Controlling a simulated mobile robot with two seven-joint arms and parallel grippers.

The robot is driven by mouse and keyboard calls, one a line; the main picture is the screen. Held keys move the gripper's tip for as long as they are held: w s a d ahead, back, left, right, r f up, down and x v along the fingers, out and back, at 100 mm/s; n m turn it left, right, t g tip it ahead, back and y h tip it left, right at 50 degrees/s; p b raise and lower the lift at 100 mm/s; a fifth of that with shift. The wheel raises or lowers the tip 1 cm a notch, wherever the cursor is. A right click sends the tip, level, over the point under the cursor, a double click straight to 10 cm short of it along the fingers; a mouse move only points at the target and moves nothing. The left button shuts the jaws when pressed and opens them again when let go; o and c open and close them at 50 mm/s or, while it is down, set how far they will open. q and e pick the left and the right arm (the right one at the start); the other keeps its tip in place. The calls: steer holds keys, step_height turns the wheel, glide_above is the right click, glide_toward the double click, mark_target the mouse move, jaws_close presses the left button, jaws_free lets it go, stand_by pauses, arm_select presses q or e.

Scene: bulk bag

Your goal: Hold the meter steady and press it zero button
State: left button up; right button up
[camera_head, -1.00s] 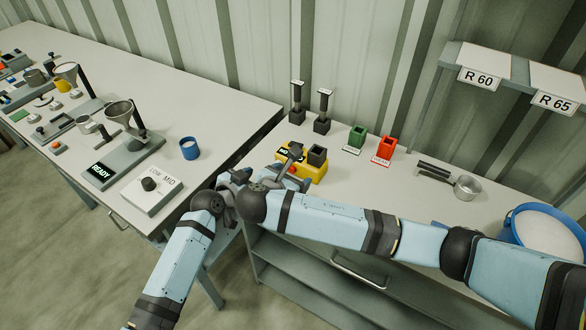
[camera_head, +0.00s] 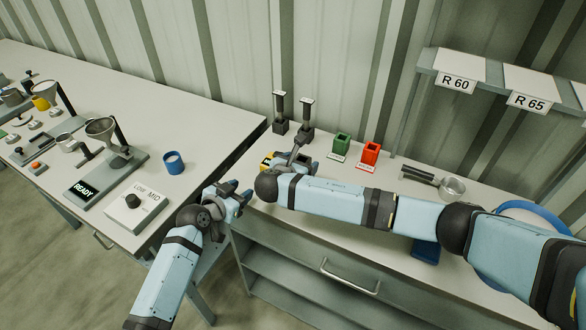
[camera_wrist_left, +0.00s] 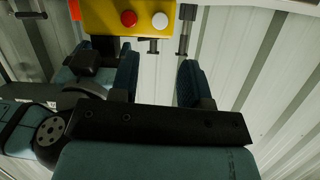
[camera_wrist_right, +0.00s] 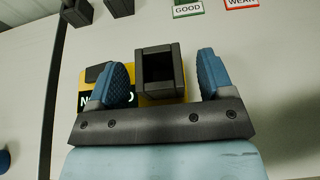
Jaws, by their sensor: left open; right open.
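The meter is a yellow box (camera_head: 266,161) near the left end of the right-hand bench, partly hidden by my right arm. In the right wrist view its black square socket (camera_wrist_right: 160,73) stands between the fingers of my open right gripper (camera_wrist_right: 163,76), with a gap on each side. Its dark display (camera_wrist_right: 97,99) is partly covered by the left finger. My left gripper (camera_head: 236,194) is open and empty, in front of the meter and over the bench's near left corner. In the left wrist view the meter's front (camera_wrist_left: 100,15) shows a red button (camera_wrist_left: 128,18) and a white button (camera_wrist_left: 160,20), beyond the left fingertips (camera_wrist_left: 160,75).
Two black stands (camera_head: 292,126), a green box (camera_head: 341,144) and a red box (camera_head: 370,152) stand behind the meter. A metal scoop (camera_head: 450,187) lies to the right. The left table (camera_head: 200,110) holds a blue cup (camera_head: 174,163) and a READY device (camera_head: 84,188).

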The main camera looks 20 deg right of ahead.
steer(key=shift+w+d+f, duration=0.25)
steer(key=shift+w+d, duration=0.15)
arm_select(q)
steer(key=shift+c, duration=0.4)
arm_select(e)
steer(key=c, duration=1.2)
arm_select(q)
jaws_close()
arm_select(e)
steer(key=shift+c, duration=0.2)
